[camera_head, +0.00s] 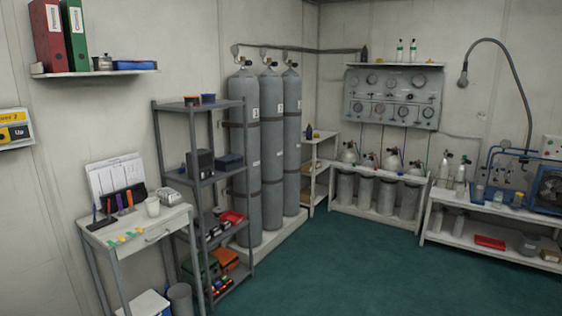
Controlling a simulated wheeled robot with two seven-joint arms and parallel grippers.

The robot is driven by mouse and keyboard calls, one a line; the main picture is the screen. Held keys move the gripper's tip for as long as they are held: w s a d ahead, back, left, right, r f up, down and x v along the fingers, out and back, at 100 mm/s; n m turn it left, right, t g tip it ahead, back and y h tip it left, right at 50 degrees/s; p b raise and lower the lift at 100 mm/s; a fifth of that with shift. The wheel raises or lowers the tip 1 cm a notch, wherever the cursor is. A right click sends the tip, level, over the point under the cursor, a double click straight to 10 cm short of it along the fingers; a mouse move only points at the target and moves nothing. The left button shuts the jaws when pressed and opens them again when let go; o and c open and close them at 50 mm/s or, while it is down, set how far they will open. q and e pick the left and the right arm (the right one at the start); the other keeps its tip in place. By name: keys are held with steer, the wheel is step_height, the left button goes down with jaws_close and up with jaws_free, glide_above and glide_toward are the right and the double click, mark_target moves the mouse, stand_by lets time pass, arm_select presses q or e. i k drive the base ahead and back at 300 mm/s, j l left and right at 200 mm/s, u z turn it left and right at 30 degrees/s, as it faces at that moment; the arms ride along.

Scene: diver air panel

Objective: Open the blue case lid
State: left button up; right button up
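A small dark blue case (229,162) sits on a middle shelf of the grey rack, beside a larger dark box (200,162). It looks shut, but it is too small to be sure. A flat blue box (135,65) lies on the white wall shelf at the upper left; its lid cannot be made out. I cannot tell for certain which of these is the task's blue case. Neither of my grippers shows in the head view.
The grey rack (247,200) stands between a small white desk (135,236) and tall grey cylinders (243,150). A waste bin (180,299) stands by the desk. A white bench (470,240) is at the right. The green floor (350,270) in the middle is clear.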

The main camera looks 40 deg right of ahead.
mark_target(227, 159)
steer(key=z, duration=1.05)
steer(key=i+l, duration=0.2)
steer(key=i, duration=1.05)
steer(key=i+l+z, duration=0.15)
steer(key=i, duration=1.15)
